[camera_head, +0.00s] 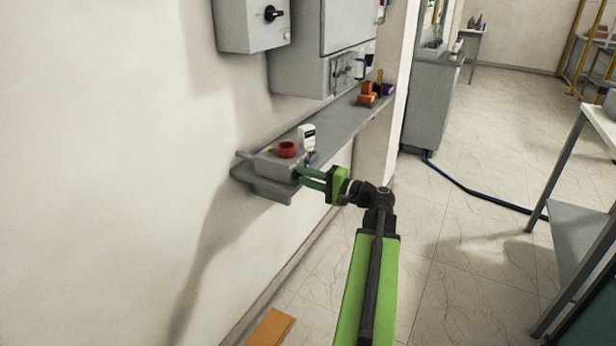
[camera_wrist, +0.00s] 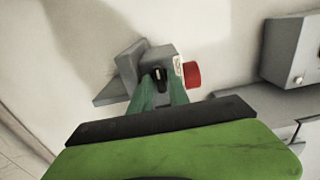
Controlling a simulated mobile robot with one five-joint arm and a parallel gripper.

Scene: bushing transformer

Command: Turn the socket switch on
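The socket switch is a grey box (camera_head: 270,166) at the near end of the wall shelf, with a red round socket (camera_head: 287,149) on top. In the wrist view the grey box (camera_wrist: 127,62) carries a black knob (camera_wrist: 160,75) on the side facing me, and the red socket (camera_wrist: 193,75) sticks out to the right. My gripper (camera_head: 299,178) is at the box's right side. In the wrist view its two green fingers (camera_wrist: 163,90) are apart, with the knob between or just beyond their tips. I cannot tell whether they touch it.
The grey shelf (camera_head: 340,126) runs along the wall, with a white device (camera_head: 307,138) beside the box and orange blocks (camera_head: 368,94) farther back. Grey cabinets (camera_head: 310,70) hang above. A table (camera_head: 575,230) stands right; the floor between is open.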

